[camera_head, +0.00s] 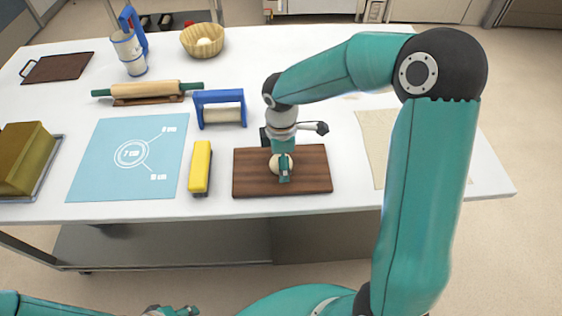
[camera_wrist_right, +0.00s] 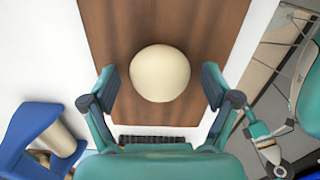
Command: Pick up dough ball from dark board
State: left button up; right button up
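The dough ball (camera_wrist_right: 160,73) is round, pale cream and rests on the dark board (camera_wrist_right: 100,20). In the head view the dark board (camera_head: 250,182) lies near the table's front edge, and the dough ball (camera_head: 276,163) is partly hidden by my right gripper (camera_head: 284,171). In the right wrist view my right gripper (camera_wrist_right: 160,82) is open, with a finger on each side of the ball and a gap showing on both sides. My left gripper (camera_head: 178,311) is low at the bottom edge of the head view, cut off, its finger opening unclear.
A yellow block (camera_head: 200,167) and a blue-handled roller (camera_head: 221,110) stand left of the board. A blue mat (camera_head: 95,165), rolling pin (camera_head: 148,90), basket (camera_head: 202,43) and jug (camera_head: 128,52) lie farther left or back. A cream cloth (camera_head: 375,135) lies to the right.

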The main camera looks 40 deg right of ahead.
jog(key=c, duration=1.1)
jog(key=shift+r, duration=0.1)
jog(key=shift+c, duration=0.2)
